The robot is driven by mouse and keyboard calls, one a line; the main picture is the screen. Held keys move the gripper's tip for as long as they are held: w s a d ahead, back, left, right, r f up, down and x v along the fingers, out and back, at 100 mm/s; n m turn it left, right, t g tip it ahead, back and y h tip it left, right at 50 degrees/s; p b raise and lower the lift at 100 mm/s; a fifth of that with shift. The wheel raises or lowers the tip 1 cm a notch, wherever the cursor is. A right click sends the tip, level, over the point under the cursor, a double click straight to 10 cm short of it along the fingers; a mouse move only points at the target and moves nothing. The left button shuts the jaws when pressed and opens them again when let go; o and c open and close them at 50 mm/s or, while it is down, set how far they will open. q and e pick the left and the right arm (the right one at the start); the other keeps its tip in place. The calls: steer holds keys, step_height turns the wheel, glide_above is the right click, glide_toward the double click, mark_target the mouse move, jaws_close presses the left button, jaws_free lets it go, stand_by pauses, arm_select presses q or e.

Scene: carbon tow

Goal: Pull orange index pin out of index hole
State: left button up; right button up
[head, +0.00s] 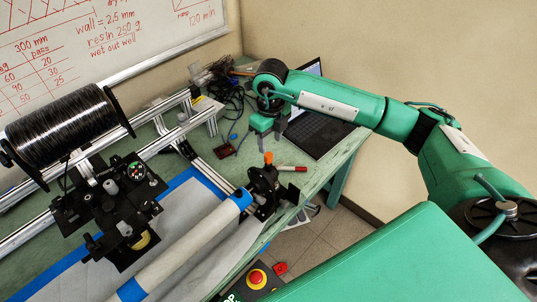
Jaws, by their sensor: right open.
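The orange index pin (268,158) stands upright at the top of the black bracket (264,186) at the end of the pale tube. Its lower part and the index hole cannot be made out. My right gripper (262,136) is open with its fingers pointing down. In the head view it shows just above and behind the pin, apart from it, with nothing visible between the fingers. My left gripper is not in view.
The pale tube (190,248) with blue tape runs to the bracket. A black spool (62,128) and carriage (108,200) stand left. A laptop (322,132), red marker (292,168) and cables (228,85) lie on the green table. A red stop button (257,277) is in front.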

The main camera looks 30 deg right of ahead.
mark_target(269, 155)
steer(key=shift+f, duration=0.65)
steer(key=shift+s+a+f+p, duration=0.15)
steer(key=shift+f+p, duration=0.25)
steer(key=shift+p, duration=0.3)
steer(key=f, duration=0.1)
steer(key=f+p, duration=0.2)
steer(key=shift+s+a+f, duration=0.1)
steer(key=shift+a+f, duration=0.15)
steer(key=shift+f, duration=0.55)
steer(key=shift+c, duration=0.4)
jaws_close()
